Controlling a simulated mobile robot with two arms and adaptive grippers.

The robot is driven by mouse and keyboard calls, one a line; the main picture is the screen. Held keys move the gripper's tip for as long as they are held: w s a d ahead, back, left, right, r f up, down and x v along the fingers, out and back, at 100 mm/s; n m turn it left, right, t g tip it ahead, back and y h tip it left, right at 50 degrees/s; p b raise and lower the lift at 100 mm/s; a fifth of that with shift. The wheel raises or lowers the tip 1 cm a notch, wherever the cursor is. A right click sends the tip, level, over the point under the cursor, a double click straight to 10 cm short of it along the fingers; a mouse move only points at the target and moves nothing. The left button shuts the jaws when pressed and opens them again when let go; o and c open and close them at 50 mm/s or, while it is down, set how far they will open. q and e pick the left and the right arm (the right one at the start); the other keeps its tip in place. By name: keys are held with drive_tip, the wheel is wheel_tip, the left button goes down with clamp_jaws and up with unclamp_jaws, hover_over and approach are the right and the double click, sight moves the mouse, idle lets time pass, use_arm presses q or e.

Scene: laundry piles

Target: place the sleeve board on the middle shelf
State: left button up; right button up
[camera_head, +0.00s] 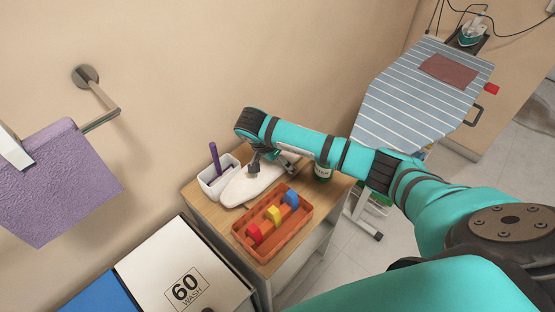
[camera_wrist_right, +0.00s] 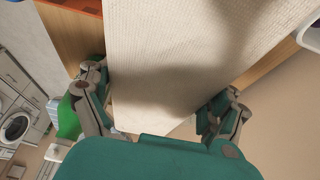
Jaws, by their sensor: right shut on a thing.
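The sleeve board (camera_head: 248,186) is a pale, long padded board at the top of the small wooden cabinet (camera_head: 207,209). In the right wrist view the board (camera_wrist_right: 172,45) fills the space between the fingers. My right gripper (camera_head: 282,164) reaches in from the right and is shut on the board; it also shows in the right wrist view (camera_wrist_right: 160,95). I cannot tell whether the board touches the cabinet top. My left gripper is not in view. I cannot make out a middle shelf.
An orange tray (camera_head: 272,248) with coloured pieces sits in front of the board. A purple towel (camera_head: 65,180) hangs at left. A striped ironing board (camera_head: 400,110) stands at right.

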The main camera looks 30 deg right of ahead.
drive_tip(key=shift+f, duration=0.35)
drive_tip(key=shift+f, duration=0.2)
drive_tip(key=o, duration=1.5)
drive_tip(key=shift+c, duration=0.2)
